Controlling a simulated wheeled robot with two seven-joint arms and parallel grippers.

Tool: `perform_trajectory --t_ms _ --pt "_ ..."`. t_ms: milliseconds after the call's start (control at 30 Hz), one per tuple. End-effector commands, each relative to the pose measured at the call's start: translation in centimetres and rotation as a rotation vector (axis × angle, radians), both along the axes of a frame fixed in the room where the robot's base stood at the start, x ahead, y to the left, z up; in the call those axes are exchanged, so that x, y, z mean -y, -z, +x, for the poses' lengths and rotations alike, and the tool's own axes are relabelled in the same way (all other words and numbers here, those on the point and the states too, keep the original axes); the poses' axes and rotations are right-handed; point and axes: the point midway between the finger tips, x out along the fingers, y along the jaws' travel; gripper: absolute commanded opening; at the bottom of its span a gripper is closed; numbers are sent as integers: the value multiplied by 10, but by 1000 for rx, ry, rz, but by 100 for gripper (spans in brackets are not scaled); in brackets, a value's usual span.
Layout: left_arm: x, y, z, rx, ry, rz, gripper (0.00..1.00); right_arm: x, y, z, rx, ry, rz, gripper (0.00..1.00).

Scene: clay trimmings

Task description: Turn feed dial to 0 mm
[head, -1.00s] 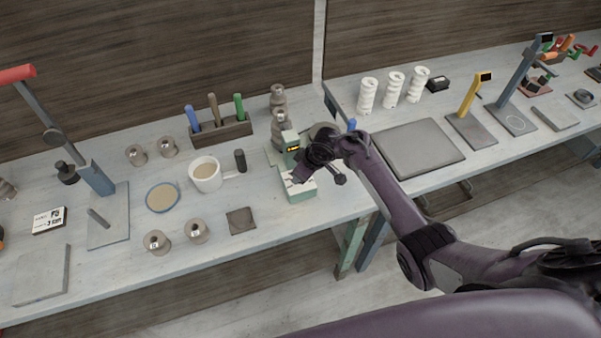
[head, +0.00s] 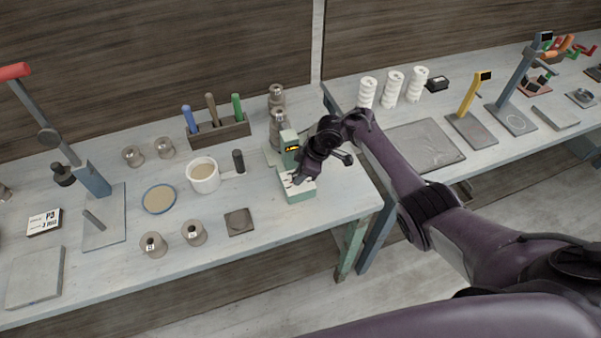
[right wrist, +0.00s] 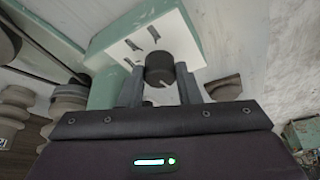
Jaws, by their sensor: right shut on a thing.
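The green machine (head: 299,191) stands near the right end of the near table, with a pale top plate and a small lit display (head: 292,148) on its upright. My right gripper (head: 298,180) is at the front of this machine. In the right wrist view the right gripper (right wrist: 160,82) has a finger on each side of a dark round feed dial (right wrist: 160,68) and is shut on it. The dial has a light line mark on its face. In the head view the gripper hides the dial. My left gripper is not in view.

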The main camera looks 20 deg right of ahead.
Motion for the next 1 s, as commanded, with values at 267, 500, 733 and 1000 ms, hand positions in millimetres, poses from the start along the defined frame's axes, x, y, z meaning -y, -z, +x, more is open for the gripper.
perform_trajectory --t_ms 267,500,733,1000 --pt "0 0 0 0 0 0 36 1 -1 1 2 2 -2 8" --pt "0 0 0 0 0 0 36 1 -1 1 1 2 -2 52" --pt "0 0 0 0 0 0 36 1 -1 0 0 1 0 52" --pt "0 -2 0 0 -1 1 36 13 -32 -4 5 1 -2 52"
